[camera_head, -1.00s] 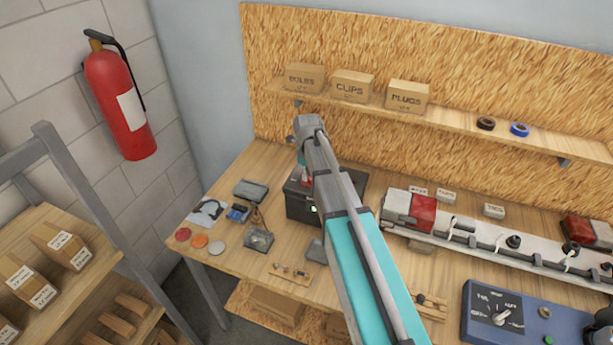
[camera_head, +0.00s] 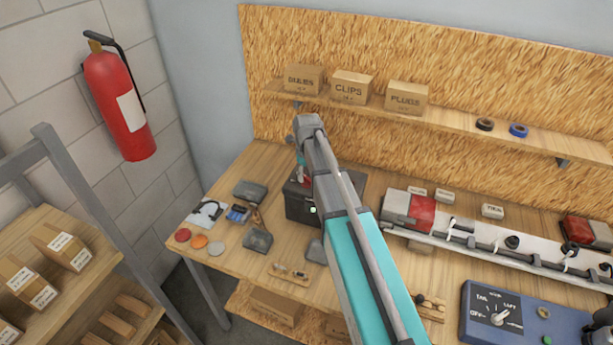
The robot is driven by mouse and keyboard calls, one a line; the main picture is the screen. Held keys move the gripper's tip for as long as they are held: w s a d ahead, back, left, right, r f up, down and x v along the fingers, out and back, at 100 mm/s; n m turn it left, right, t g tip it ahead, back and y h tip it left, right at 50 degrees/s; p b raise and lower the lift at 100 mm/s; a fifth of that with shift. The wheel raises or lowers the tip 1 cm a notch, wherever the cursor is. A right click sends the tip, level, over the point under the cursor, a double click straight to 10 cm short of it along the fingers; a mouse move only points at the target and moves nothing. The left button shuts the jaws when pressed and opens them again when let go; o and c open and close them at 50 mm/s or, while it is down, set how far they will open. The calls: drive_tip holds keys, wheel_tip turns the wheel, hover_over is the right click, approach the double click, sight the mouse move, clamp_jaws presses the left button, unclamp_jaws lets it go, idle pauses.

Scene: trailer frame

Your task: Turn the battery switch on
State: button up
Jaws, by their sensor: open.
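A dark battery box (camera_head: 298,206) stands on the workbench, left of the picture's middle. A small pale green spot shows on its front. A bit of red shows at its top, beside my gripper, and may be part of the switch. My arm crosses in front of the box and hides much of its top and right side. My gripper (camera_head: 301,168) points down over the box, mostly hidden behind my wrist. It is open; its fingertips and any contact with the switch cannot be made out.
The workbench (camera_head: 228,262) holds several small parts and coloured discs on the left. A light bar (camera_head: 470,240) and a blue panel with a dial (camera_head: 520,322) lie on the right. A shelf with cartons (camera_head: 350,88) is behind. A rack (camera_head: 85,210) stands at left.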

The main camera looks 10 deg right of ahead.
drive_tip(key=shift+s+r+p, duration=0.1)
drive_tip(key=shift+r+p, duration=2.55)
drive_tip(key=shift+r, duration=0.15)
drive_tip(key=shift+c, duration=0.3)
drive_tip(key=shift+c, duration=1.3)
drive_tip(key=shift+n, duration=0.4)
